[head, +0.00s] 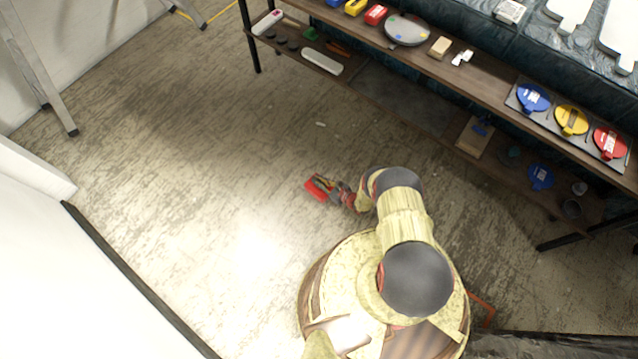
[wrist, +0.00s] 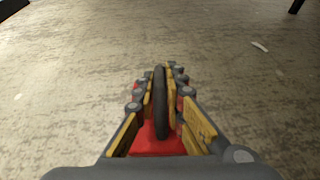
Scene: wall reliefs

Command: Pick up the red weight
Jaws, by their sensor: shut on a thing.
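The red weight (head: 316,191) is at my gripper (head: 325,184) in the head view, over the open floor left of my arm. In the wrist view, the weight's red body (wrist: 158,140) lies between the yellow-padded fingers, with a dark upright ring-like handle rising from it. My gripper (wrist: 161,78) is shut on this handle, one finger on each side. The fingers hide part of the red body. I cannot tell its exact height above the floor.
A long two-level shelf (head: 473,77) runs along the dark wall. It bears another red block (head: 375,14), a yellow block (head: 355,7), a grey round plate (head: 407,30) and coloured discs. A ladder (head: 40,65) stands at the left. The floor between is mostly clear.

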